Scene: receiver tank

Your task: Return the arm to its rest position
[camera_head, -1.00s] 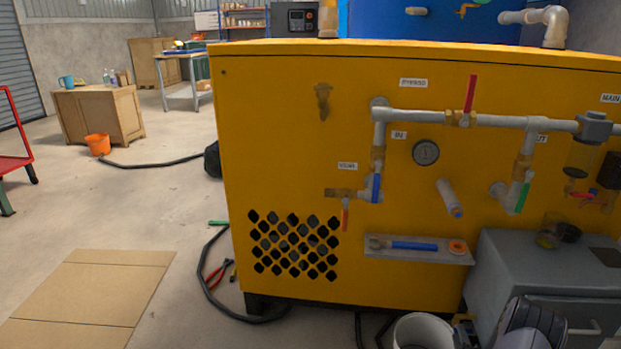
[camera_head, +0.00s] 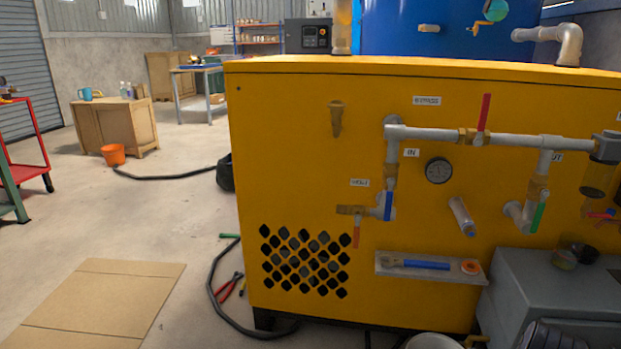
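My arm shows only as a dark, rounded piece at the bottom right edge of the head view, in front of the grey cabinet (camera_head: 535,285). My gripper is outside the view, so its fingers and anything in them are hidden. The yellow machine housing (camera_head: 300,150) fills the middle and right, with white pipes, a gauge (camera_head: 438,170) and valves with red, blue and green handles. A small shelf (camera_head: 430,272) on its front holds a blue-handled wrench (camera_head: 420,264) and an orange ring (camera_head: 470,267).
A white bucket (camera_head: 433,342) stands on the floor at the bottom. A black hose (camera_head: 214,290) and red pliers (camera_head: 230,288) lie by the housing's left corner. Flat cardboard (camera_head: 95,300) lies at lower left. A red cart (camera_head: 30,135) stands far left. Open floor lies between.

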